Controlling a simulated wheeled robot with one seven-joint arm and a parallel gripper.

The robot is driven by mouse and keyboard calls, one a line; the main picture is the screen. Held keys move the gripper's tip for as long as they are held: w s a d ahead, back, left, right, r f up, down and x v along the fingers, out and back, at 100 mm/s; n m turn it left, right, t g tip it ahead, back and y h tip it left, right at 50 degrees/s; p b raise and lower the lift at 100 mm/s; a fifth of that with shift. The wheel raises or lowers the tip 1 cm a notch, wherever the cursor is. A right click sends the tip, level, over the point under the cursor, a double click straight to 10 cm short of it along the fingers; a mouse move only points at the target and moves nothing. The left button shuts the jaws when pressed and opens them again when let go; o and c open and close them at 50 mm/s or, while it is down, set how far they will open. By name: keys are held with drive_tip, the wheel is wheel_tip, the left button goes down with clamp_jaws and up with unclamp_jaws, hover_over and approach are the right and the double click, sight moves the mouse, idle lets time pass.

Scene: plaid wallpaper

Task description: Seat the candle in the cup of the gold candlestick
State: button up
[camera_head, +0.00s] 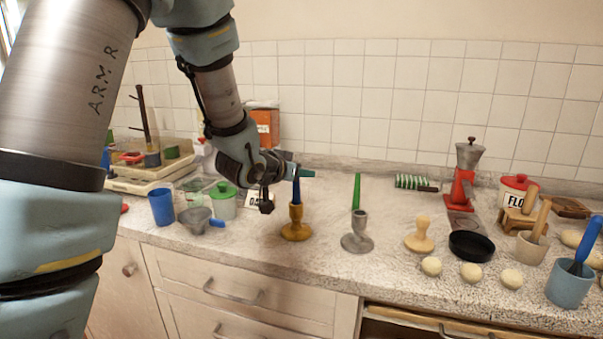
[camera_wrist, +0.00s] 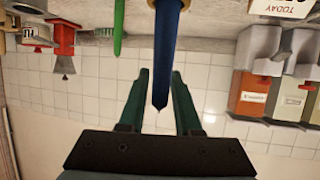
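The blue candle (camera_head: 296,190) stands upright with its lower end at the cup of the gold candlestick (camera_head: 296,231) on the counter. In the wrist view, which is upside down, the candle (camera_wrist: 166,50) runs between my fingers, and a sliver of the gold cup (camera_wrist: 184,4) shows at the top edge. My gripper (camera_wrist: 161,72) is open, with a gap on each side of the candle. In the head view my gripper (camera_head: 305,173) is at the candle's upper part, its fingers partly hidden. How deep the candle sits in the cup is hidden.
A grey candlestick (camera_head: 358,237) with a green candle (camera_head: 356,190) in line above it is close on the right. A green-lidded jar (camera_head: 223,202), a blue cup (camera_head: 161,206) and a grey funnel (camera_head: 195,219) stand left. A wooden stamp (camera_head: 420,238) is farther right.

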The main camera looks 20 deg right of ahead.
drive_tip(key=shift+o, duration=0.9)
drive_tip(key=shift+r, duration=0.15)
drive_tip(key=b+v, duration=0.2)
drive_tip(key=v, duration=1)
drive_tip(key=w+a+f+n+y, duration=0.2)
drive_tip(key=a+f+n+y, duration=0.15)
drive_tip(key=a, duration=0.55)
drive_tip(key=w+a+f+n+y, duration=0.2)
drive_tip(key=a+f+y, duration=0.3)
drive_tip(key=a, duration=0.4)
drive_tip(key=s+a+f+n+g+y, duration=0.2)
drive_tip(key=s+a+f+n+g, duration=0.2)
drive_tip(key=s+a, duration=0.5)
drive_tip(key=shift+s+a+f+g, duration=0.2)
drive_tip(key=shift+a+f+g, duration=0.55)
drive_tip(key=shift+f+g, duration=0.25)
